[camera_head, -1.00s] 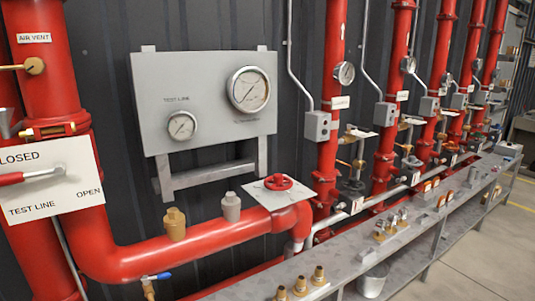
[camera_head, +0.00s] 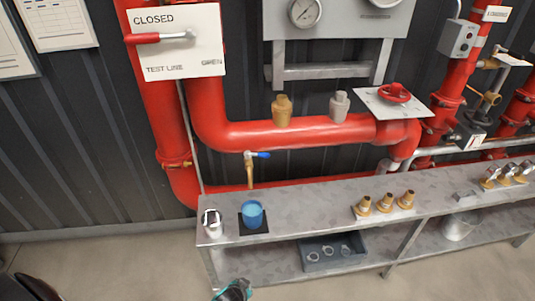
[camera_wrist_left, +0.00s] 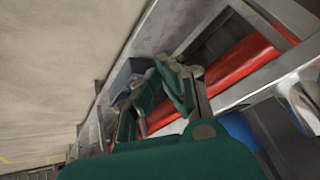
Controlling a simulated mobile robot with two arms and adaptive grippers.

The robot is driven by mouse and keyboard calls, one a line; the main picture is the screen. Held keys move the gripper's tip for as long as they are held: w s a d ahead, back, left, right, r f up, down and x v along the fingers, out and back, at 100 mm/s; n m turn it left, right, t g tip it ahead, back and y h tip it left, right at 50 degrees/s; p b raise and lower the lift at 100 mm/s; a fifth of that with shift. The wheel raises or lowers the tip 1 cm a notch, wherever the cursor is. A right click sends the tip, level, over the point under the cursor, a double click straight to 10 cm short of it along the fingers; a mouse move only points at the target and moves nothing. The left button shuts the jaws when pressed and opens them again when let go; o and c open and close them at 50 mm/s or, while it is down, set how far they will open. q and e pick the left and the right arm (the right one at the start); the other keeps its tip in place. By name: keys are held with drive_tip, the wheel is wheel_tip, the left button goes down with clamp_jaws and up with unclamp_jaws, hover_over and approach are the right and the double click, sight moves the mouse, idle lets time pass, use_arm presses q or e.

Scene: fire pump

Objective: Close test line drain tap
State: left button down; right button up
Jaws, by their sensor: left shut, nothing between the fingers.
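The test line drain tap (camera_head: 250,170) is a small brass tap with a blue lever (camera_head: 262,154). It hangs under the horizontal red test line pipe (camera_head: 310,132), and its lever points right, roughly level. My left gripper (camera_head: 235,290) shows as a green tip at the bottom edge of the head view, in front of the bench and well below the tap. The tap is not clear in that view. My right gripper is out of view.
A metal bench (camera_head: 320,192) runs in front of the pipe. On it stand a white container (camera_head: 212,222), a blue cup (camera_head: 252,214) and brass fittings (camera_head: 385,203). A grey tray (camera_head: 335,252) lies on the lower shelf.

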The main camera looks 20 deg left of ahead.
use_arm(q)
drive_tip(key=w+r+n+t+y, duration=0.1)
drive_tip(key=w+r+t, duration=0.1)
drive_tip(key=w+r, duration=0.55)
drive_tip(key=w+r+t, duration=0.2)
drive_tip(key=w+r, duration=0.2)
drive_tip(key=r, duration=0.6)
wheel_tip(320, 180, up, 23)
drive_tip(key=n+t+y, duration=0.2)
drive_tip(key=n+t, duration=0.2)
drive_tip(key=t, duration=0.1)
hover_over(258, 155)
drive_tip(key=s+d, duration=0.4)
drive_tip(key=shift+w+a+f, duration=0.25)
drive_tip(key=shift+w+f, duration=0.35)
drive_tip(key=shift+f, duration=0.35)
drive_tip(key=shift+w+a+f, duration=0.2)
drive_tip(key=shift+w+f, duration=0.4)
drive_tip(key=shift+f, duration=0.35)
